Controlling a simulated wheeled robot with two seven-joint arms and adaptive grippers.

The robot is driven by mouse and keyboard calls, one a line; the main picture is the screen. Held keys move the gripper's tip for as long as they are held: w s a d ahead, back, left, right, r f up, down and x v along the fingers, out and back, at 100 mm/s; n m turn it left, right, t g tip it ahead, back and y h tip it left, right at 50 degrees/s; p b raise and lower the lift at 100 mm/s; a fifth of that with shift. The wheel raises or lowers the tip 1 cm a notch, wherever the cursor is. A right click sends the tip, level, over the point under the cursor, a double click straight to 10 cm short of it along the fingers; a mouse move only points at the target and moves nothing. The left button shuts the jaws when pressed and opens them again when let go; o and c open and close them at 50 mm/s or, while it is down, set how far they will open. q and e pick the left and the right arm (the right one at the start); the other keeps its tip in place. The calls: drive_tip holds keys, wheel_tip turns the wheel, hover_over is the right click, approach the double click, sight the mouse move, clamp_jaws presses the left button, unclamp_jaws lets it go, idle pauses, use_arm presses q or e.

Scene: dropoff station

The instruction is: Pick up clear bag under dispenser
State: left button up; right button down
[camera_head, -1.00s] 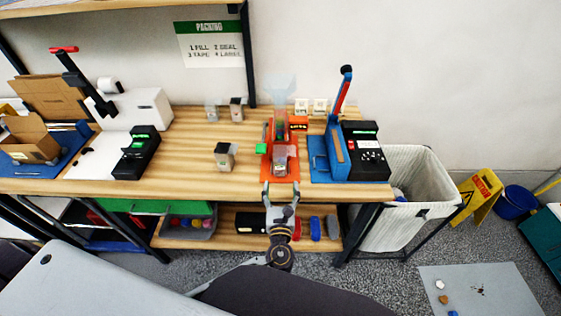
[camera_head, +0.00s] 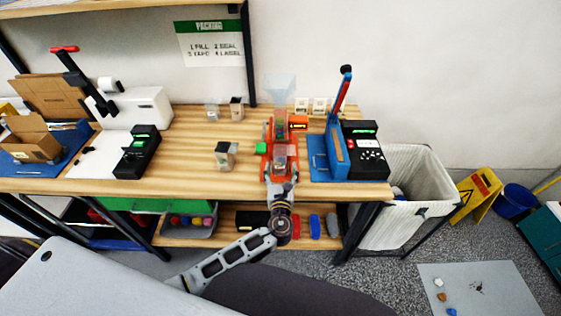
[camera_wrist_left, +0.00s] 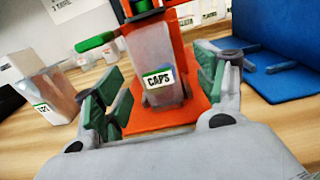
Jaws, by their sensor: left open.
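The orange dispenser (camera_head: 281,132) stands near the middle of the wooden bench, with a clear hopper on top and a green knob at its left. The clear bag (camera_wrist_left: 157,62) with a "CAPS" label stands upright on the dispenser's orange base (camera_wrist_left: 165,117) under its spout. My left gripper (camera_wrist_left: 157,90) is open, with its green-padded fingers at the two sides of the bag. Gaps show between the pads and the bag. In the head view my left gripper (camera_head: 280,178) is at the bench's front edge, partly hidden by its own wrist. My right gripper is not in view.
A blue sealer (camera_head: 337,155) stands close to the right of the dispenser. A labelled bag (camera_head: 226,155) stands to its left, also in the wrist view (camera_wrist_left: 42,85). A black device (camera_head: 137,152) is farther left. Bare bench lies between.

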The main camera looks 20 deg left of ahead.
sight(280, 164)
use_arm(q)
drive_tip(key=shift+w+a, duration=0.1)
drive_tip(key=shift+w, duration=0.25)
drive_tip(key=shift+w+a, duration=0.1)
drive_tip(key=shift+w+a, duration=0.25)
drive_tip(key=shift+w, duration=0.35)
drive_tip(key=shift+p+x, duration=0.45)
drive_tip(key=shift+x, duration=1.4)
drive_tip(key=shift+a, duration=0.1)
drive_tip(key=shift+c, duration=1.1)
drive_tip(key=c, duration=0.9)
drive_tip(key=shift+o, duration=0.2)
